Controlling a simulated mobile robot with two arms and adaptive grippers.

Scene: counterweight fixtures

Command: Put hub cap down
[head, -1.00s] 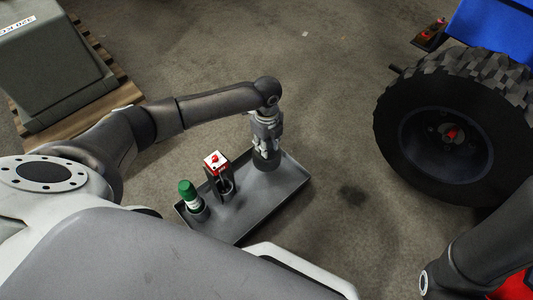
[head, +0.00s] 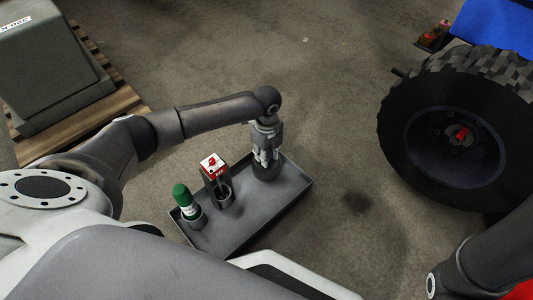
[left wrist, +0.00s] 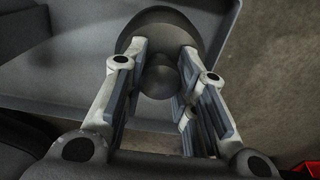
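The hub cap (head: 266,172) is a dark, rounded piece at the far right end of the grey tray (head: 240,228). In the left wrist view the hub cap (left wrist: 165,25) shows as a dark dome with a narrower round knob. My left gripper (head: 266,157) points down over the tray. Its two fingers (left wrist: 164,65) lie on either side of the knob, close against it, and look shut on it. The cap is at or just above the tray floor; contact is hard to tell. My right gripper is out of view.
On the tray stand a green-capped bottle (head: 185,200) and a red-and-white box (head: 213,167) in dark holders. A large wheel (head: 455,140) is at right. A grey block (head: 50,65) sits on a wooden pallet (head: 75,112) at left. The tray floor between is partly clear.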

